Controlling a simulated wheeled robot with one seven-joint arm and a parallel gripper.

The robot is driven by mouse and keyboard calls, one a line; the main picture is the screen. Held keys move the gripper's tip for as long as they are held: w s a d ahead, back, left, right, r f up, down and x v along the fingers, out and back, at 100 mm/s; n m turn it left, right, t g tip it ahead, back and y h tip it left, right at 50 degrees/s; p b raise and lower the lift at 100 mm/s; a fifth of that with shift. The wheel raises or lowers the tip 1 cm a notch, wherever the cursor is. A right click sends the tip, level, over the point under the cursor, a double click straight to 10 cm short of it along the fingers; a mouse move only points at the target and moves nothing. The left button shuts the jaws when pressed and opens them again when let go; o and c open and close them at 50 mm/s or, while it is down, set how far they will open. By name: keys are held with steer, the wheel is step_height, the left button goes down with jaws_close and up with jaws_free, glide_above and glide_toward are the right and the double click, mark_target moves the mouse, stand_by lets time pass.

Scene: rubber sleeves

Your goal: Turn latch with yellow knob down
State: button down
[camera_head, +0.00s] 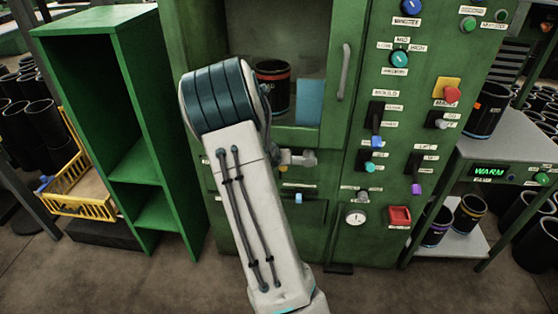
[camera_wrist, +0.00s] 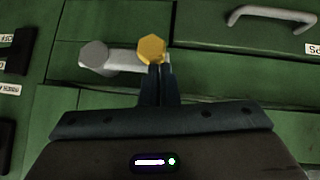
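The latch is a light grey bar with a round grey pivot (camera_wrist: 93,55), mounted on the green machine front. The bar lies about level in the wrist view. Its yellow hexagonal knob (camera_wrist: 151,50) is at the bar's right end there. My gripper (camera_wrist: 158,68) has its two dark fingers close together, tips at the knob's lower edge; I cannot tell whether they touch it. Nothing shows between the fingers. In the head view the grey part of the latch (camera_head: 298,158) shows just right of my arm, which hides the gripper's fingers.
A grey drawer handle (camera_wrist: 270,16) is at the upper right of the wrist view. The control panel with a red button (camera_head: 452,94) and several switches is right of the latch in the head view. An open green shelf (camera_head: 125,100) stands at left.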

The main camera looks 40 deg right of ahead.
steer(key=shift+s+a+f, duration=0.1)
steer(key=shift+f, duration=0.1)
steer(key=s+a+r+p, duration=0.3)
steer(key=a+r+p, duration=0.3)
steer(key=r, duration=0.5)
steer(key=shift+a+p, duration=0.35)
steer(key=shift+p, duration=0.75)
